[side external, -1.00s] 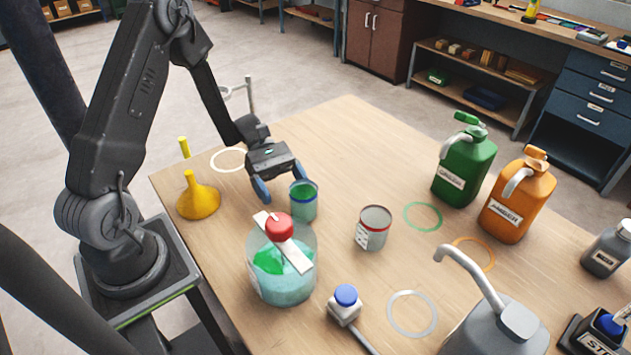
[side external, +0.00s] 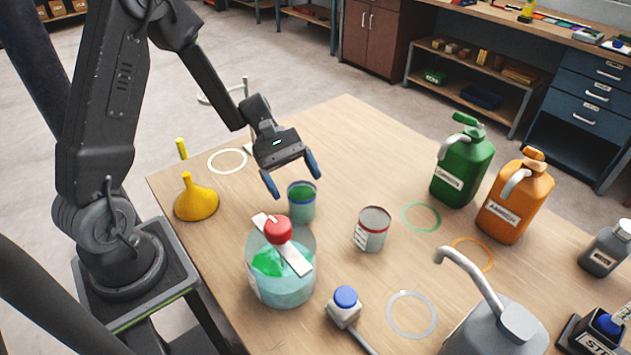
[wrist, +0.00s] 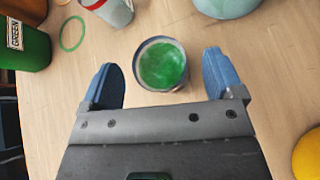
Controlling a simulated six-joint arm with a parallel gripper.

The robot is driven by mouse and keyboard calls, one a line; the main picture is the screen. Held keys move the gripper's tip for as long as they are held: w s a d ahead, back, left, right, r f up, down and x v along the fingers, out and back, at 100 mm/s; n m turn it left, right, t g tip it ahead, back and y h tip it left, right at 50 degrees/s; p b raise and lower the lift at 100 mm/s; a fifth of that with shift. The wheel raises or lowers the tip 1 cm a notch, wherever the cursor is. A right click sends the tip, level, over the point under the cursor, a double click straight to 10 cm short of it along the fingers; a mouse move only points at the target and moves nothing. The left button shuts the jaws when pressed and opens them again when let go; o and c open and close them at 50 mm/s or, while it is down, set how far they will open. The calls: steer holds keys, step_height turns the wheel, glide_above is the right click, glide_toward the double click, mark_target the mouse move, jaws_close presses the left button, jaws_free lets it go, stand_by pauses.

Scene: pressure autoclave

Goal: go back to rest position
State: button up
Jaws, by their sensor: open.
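My gripper (side external: 291,179) is open and empty, with its blue fingers spread. It hovers above and just behind a small cup of green liquid (side external: 302,204), which stands upright on the wooden table (side external: 345,130). In the wrist view the gripper (wrist: 163,82) shows with the cup (wrist: 162,64) seen from above, between and beyond the fingertips. The fingers look clear of the cup.
A yellow funnel (side external: 196,198) stands at left. A large clear vessel (side external: 280,275) with a red-capped bar on top is in front. A white can (side external: 372,229), green jug (side external: 463,165), orange jug (side external: 516,200) and grey jug (side external: 495,325) are to the right.

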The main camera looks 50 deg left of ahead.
steer(key=s+d+r+m+t+y, duration=0.2)
steer(key=s+r+m+t+y, duration=0.4)
steer(key=s+r+m+y, duration=0.5)
step_height(320, 180, up, 6)
steer(key=s+m, duration=0.2)
steer(key=m, duration=0.2)
steer(key=shift+s+y, duration=0.3)
stand_by(1.1)
